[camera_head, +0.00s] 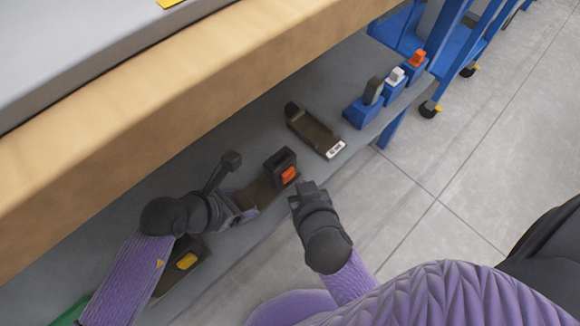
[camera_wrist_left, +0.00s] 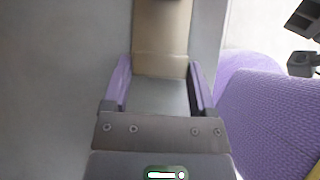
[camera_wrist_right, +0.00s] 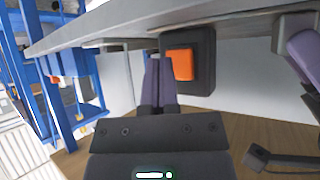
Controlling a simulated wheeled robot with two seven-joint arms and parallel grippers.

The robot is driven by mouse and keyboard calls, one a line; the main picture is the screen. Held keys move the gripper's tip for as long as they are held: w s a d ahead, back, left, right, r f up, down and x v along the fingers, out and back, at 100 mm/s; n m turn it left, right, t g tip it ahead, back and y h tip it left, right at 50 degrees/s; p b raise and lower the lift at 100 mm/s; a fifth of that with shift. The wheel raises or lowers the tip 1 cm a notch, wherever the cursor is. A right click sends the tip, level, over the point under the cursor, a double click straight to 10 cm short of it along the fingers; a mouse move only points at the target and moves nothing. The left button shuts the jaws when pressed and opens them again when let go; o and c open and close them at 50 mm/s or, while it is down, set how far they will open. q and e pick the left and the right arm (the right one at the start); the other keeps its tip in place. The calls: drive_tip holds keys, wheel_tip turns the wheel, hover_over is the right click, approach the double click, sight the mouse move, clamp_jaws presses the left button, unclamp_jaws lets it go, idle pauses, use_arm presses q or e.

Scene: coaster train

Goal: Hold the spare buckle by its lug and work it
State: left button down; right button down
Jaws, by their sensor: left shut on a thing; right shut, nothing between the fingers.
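The spare buckle (camera_head: 280,161) is a dark block with an orange button (camera_head: 288,174) on the side facing me and a brown lug (camera_head: 263,191) running toward the lower left. My left gripper (camera_head: 243,205) is shut on the lug. In the left wrist view its purple fingers (camera_wrist_left: 160,95) stand on either side of the tan-brown lug (camera_wrist_left: 162,45). My right gripper (camera_head: 297,195) is shut and empty, close in front of the orange button. In the right wrist view its fingertips (camera_wrist_right: 160,65) are just beside the button (camera_wrist_right: 182,65); whether they touch it I cannot tell.
A brown holder with a white label (camera_head: 335,149) lies farther right on the grey shelf (camera_head: 235,140). Blue blocks with grey, white and orange tops (camera_head: 417,58) stand beyond it. A yellow-buttoned dark buckle (camera_head: 187,261) is at lower left. A wooden beam (camera_head: 150,120) overhangs the shelf's back.

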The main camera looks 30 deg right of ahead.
drive_tip(key=shift+w, duration=0.1)
drive_tip(key=shift+w+a, duration=0.15)
drive_tip(key=shift+w, duration=0.2)
drive_tip(key=shift+w+a, duration=0.3)
drive_tip(key=shift+w, duration=0.45)
idle(0.6)
drive_tip(key=shift+s, duration=0.1)
use_arm(q)
drive_tip(key=shift+f, duration=0.1)
use_arm(e)
drive_tip(key=shift+s+d+r, duration=0.1)
drive_tip(key=shift+s+r, duration=0.05)
drive_tip(key=shift+s, duration=0.85)
drive_tip(key=s, duration=0.1)
drive_tip(key=s+d, duration=0.1)
drive_tip(key=s, duration=0.2)
drive_tip(key=shift+s+d, duration=0.3)
drive_tip(key=shift+s, duration=0.05)
